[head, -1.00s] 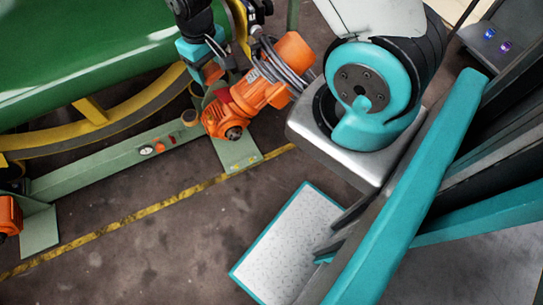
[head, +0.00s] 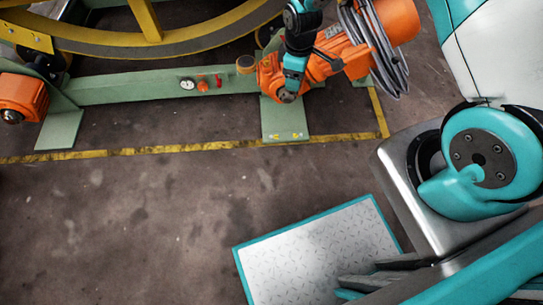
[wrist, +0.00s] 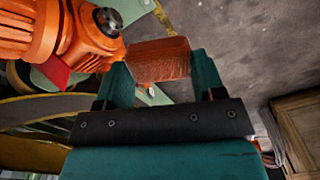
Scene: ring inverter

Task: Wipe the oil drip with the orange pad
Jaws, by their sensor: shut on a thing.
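The orange pad (wrist: 158,60) is a reddish-brown, worn-looking block between the two teal fingers of my gripper (wrist: 158,75) in the wrist view. My gripper is shut on it. In the head view my gripper (head: 289,88) hangs in front of an orange motor (head: 330,62) at the green frame; the pad cannot be made out there. I cannot pick out the oil drip for certain; the floor (head: 150,220) has several dark stains.
A green beam (head: 140,88) with a gauge (head: 187,84) runs left of the motor. A yellow floor line (head: 190,147) passes in front. Another orange motor (head: 22,98) sits at far left. A wooden crate (wrist: 300,125) shows at right in the wrist view.

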